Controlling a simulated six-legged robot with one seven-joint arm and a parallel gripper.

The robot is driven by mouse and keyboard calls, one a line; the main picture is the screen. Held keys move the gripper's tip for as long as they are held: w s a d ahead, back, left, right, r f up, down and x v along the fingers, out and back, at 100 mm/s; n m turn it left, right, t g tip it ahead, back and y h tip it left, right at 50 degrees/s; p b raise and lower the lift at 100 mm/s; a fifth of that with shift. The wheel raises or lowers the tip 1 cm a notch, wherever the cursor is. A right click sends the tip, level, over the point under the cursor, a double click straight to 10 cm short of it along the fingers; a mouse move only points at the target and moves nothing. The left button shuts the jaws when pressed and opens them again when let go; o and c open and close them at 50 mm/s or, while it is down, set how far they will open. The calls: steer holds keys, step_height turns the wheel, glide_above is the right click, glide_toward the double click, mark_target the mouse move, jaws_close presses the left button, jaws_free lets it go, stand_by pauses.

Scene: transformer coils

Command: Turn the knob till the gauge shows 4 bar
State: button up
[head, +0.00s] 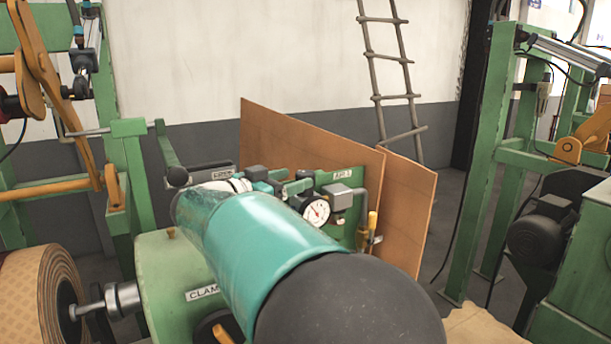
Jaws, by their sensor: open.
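A round white-faced gauge (316,211) with a dark rim sits on the green panel (349,181), under a plate that reads like "AIR 1". Its needle and numbers are too small to read for certain. My teal arm crosses the middle of the head view and covers the lower left of the panel. Beyond its far end, my gripper (296,186) shows small and dark, left of and slightly above the gauge. It is open. I cannot make out the knob apart from the dark parts around the gripper, nor whether the gripper touches it.
A grey box (338,195), pipes and a yellow-handled fitting (372,222) stand right of the gauge. Brown boards (405,215) stand behind the panel. Green machine frames stand left and right; a coil (35,285) is at lower left. A ladder (385,60) leans on the wall.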

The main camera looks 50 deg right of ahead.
steer(key=a, duration=0.7)
steer(key=shift+w+a, duration=0.15)
steer(key=shift+w, duration=0.15)
steer(key=shift+r, duration=0.1)
